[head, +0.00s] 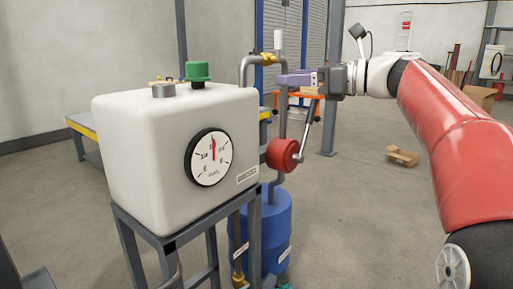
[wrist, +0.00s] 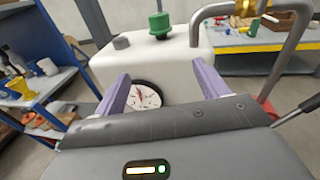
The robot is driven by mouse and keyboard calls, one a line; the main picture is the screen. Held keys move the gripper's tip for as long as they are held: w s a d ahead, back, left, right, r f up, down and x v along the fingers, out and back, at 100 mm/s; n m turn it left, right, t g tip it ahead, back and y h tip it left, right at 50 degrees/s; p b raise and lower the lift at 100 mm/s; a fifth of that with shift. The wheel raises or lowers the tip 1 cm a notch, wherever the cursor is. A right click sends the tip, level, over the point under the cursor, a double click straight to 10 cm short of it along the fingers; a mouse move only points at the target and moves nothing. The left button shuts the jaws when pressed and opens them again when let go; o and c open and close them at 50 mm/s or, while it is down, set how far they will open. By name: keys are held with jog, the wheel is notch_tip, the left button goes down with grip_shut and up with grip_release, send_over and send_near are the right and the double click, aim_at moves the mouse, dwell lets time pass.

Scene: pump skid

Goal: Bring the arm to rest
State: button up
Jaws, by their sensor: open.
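My gripper (head: 290,79) is raised at the upper middle of the head view, with its purple fingers pointing left. In the wrist view my gripper (wrist: 163,78) has its two fingers spread apart with nothing between them. The white tank (head: 125,140) with a round dial gauge (head: 209,157) and a green cap (head: 198,71) stands left of the gripper. In the wrist view the tank (wrist: 165,60) and its partly hidden gauge (wrist: 144,96) lie beyond the fingers. My red arm reaches in from the right.
A grey bent pipe (head: 244,72) with a brass valve (head: 267,59) rises beside the tank. A red round part (head: 283,154) with a rod and a blue vessel (head: 263,230) are below my gripper. An open cardboard box (head: 403,157) lies on otherwise clear floor.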

jog(key=s+a+f+n+g+h+p, duration=0.1)
jog(key=s+a+f+n+h, duration=0.1)
jog(key=s+f+n+h, duration=0.4)
jog(key=s+a+f+n+g+h+p, duration=0.1)
jog(key=s+a+f+n+h, duration=0.1)
jog(key=s+f, duration=0.5)
jog(key=s+d+f+n+h+p, duration=0.1)
jog(key=s+d+f+n+h, duration=0.2)
jog(key=f, duration=0.7)
jog(key=s+d+f+n+h+p, duration=0.1)
jog(key=s+d+f+n+h, duration=0.3)
jog(key=s+d+f+n, duration=0.3)
jog(key=s+f+n, duration=0.2)
jog(key=s+n, duration=0.2)
jog(key=s, duration=0.2)
jog(key=shift+d+f+n+g+p, duration=0.3)
jog(key=shift+f+n+p, duration=0.05)
jog(key=shift+n, duration=0.05)
